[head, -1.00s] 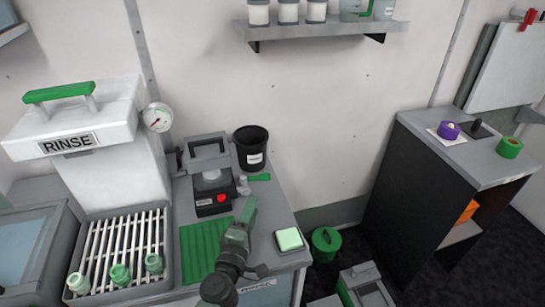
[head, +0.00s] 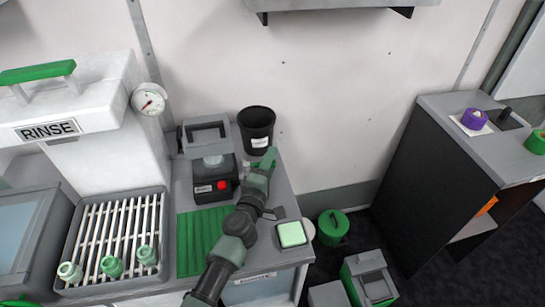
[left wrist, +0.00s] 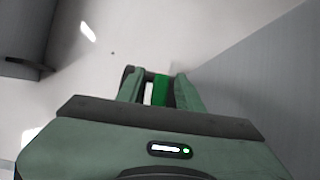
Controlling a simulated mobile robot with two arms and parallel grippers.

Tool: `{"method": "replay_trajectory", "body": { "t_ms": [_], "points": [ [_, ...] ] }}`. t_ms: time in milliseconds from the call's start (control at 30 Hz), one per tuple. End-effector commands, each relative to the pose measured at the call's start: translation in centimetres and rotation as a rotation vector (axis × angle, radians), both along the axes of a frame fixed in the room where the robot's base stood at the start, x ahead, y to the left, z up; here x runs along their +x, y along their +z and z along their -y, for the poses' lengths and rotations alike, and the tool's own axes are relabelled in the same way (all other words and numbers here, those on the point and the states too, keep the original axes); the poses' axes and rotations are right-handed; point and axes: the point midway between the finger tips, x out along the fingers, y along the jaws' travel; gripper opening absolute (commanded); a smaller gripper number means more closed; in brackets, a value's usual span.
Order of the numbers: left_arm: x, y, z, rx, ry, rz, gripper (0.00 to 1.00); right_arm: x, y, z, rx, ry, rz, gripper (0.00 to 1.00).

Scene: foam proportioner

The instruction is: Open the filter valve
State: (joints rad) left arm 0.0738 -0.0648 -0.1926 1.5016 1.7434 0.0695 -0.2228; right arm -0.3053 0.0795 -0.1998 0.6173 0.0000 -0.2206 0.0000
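The filter unit is a black and grey box (head: 208,172) with a handle on top and a red knob (head: 222,185) on its front, standing on the counter. A green lever beside its right side, which looks like the valve handle, is mostly hidden by my left gripper (head: 265,160) in the head view. In the left wrist view a green piece (left wrist: 161,90) lies between the two fingers of my left gripper (left wrist: 160,88). The fingers stand apart, with a pale gap on the left of the green piece. My right gripper is not in view.
A black bin (head: 257,130) stands close behind my left gripper. A green ribbed mat (head: 203,240) and a pale green pad (head: 291,234) lie on the counter.

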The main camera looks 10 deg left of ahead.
Motion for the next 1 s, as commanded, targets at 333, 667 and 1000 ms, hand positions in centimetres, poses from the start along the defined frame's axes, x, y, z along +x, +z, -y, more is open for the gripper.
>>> {"method": "replay_trajectory", "body": {
  "t_ms": [333, 667, 1000],
  "points": [
    [1.7, 0.0, 0.3, 0.000, -0.001, 0.000, 0.36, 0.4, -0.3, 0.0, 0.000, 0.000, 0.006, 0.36],
    [1.7, 0.0, 0.3, 0.000, -0.001, -0.001, 0.00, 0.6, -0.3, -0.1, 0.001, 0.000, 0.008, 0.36],
    [1.7, -0.1, 0.2, 0.000, 0.000, -0.001, 0.00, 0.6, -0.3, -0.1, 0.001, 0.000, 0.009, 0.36]
  ]
}}
